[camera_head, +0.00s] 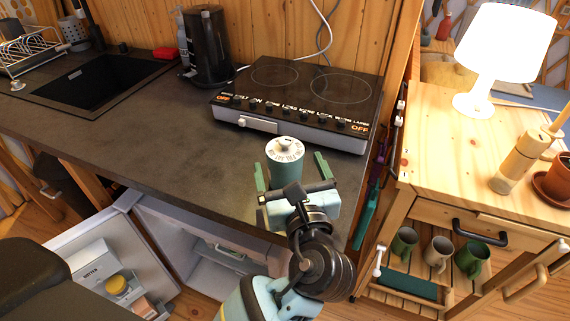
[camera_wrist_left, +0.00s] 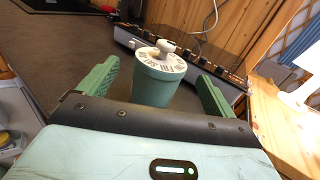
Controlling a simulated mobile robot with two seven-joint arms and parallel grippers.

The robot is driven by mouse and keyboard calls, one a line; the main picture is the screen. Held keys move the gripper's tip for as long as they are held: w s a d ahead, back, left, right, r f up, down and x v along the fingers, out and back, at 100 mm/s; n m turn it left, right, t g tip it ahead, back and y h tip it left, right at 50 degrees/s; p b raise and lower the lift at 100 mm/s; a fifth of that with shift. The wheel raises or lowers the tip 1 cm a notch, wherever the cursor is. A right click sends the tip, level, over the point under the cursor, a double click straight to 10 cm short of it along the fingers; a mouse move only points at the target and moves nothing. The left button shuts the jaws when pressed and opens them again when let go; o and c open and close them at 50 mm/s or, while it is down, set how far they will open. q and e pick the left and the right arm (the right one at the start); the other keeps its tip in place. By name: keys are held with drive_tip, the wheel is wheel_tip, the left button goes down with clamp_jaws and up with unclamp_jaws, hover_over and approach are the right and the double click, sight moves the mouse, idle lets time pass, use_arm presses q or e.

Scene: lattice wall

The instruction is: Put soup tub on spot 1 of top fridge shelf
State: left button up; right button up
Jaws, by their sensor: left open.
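The soup tub (camera_head: 286,166) is a green-teal tub with a white lettered lid and a small knob, standing upright on the dark counter near its front edge. It also shows in the left wrist view (camera_wrist_left: 153,88). My left gripper (camera_head: 290,168) is open, with one green finger on each side of the tub; in the left wrist view (camera_wrist_left: 158,85) gaps show between both fingers and the tub. The fridge (camera_head: 205,262) stands open below the counter, its door (camera_head: 85,250) swung out to the left. Its top shelf and spot 1 are largely hidden under the counter. My right gripper is not in view.
A two-plate cooktop (camera_head: 300,95) lies right behind the tub. A black kettle (camera_head: 207,45) and a sink (camera_head: 90,80) are farther left. The counter (camera_head: 150,140) left of the tub is clear. A wooden cart (camera_head: 450,130) with a lamp (camera_head: 500,50) stands to the right.

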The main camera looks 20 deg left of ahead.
sight(284, 141)
use_arm(q)
drive_tip(key=x, duration=0.5)
drive_tip(key=shift+w+r, duration=0.1)
drive_tip(key=c, duration=1.3)
drive_tip(key=shift+c, duration=0.2)
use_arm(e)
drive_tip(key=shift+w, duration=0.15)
use_arm(q)
drive_tip(key=shift+r, duration=0.1)
drive_tip(key=shift+r, duration=0.5)
drive_tip(key=r, duration=0.1)
drive_tip(key=r+p, duration=0.1)
drive_tip(key=shift+s+r, duration=0.3)
drive_tip(key=shift+r, duration=0.05)
drive_tip(key=s+a+r, duration=0.1)
drive_tip(key=s+a, duration=0.1)
drive_tip(key=s, duration=1.3)
drive_tip(key=shift+s+a+p, duration=0.15)
drive_tip(key=shift+a+p, duration=0.05)
drive_tip(key=shift+p, duration=0.25)
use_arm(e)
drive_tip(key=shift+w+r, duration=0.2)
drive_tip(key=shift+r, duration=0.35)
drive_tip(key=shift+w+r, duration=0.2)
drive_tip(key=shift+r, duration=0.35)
